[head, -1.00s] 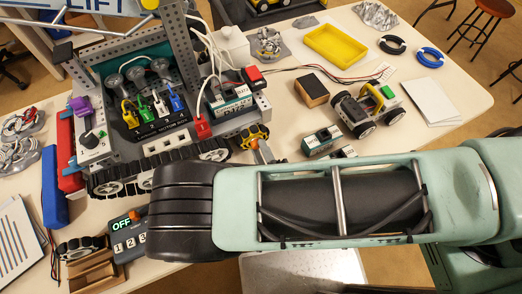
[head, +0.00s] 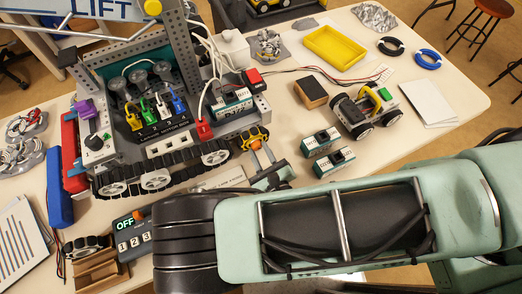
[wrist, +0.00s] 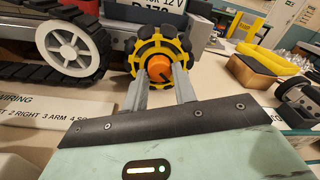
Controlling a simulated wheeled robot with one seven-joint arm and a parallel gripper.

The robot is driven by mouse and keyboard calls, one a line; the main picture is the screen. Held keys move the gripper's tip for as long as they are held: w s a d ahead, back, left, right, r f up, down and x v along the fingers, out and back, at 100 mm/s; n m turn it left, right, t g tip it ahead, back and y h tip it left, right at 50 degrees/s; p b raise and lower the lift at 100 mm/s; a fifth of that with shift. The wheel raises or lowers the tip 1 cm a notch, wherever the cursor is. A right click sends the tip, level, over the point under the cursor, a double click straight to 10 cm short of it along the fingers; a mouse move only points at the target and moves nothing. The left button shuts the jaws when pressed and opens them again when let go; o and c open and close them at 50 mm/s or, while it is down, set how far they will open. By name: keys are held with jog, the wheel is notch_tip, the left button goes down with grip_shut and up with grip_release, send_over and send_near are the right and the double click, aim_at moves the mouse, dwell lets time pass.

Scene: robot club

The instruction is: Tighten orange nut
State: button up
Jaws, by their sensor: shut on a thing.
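The orange nut (wrist: 159,67) sits at the hub of a yellow and black wheel (wrist: 137,60) at the end of the tracked robot, in the wrist view. A dark line or slot shows on its face. My gripper (wrist: 161,79) is shut on the nut, with one grey finger on each side of it. In the head view the orange nut (head: 256,144) is small, beside the yellow wheel (head: 249,133). My gripper (head: 262,159) reaches it from below. The fingertips' exact contact is partly hidden.
The tracked robot (head: 152,171) fills the left of the table. Two green-and-black modules (head: 331,161) and a small wheeled car (head: 367,112) stand right of the gripper. A keypad reading OFF (head: 133,240) lies at front left. The right end of the table has bare room.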

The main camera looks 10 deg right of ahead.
jog(key=m+p, duration=0.2)
jog(key=m, duration=0.4)
jog(key=shift+r+p, duration=0.15)
jog(key=shift+p, duration=0.2)
jog(key=m+y+p, duration=0.1)
jog(key=m+p, duration=0.1)
jog(key=m, duration=0.3)
jog(key=shift+g, duration=0.3)
jog(key=o, duration=1)
jog(key=shift+s, duration=0.1)
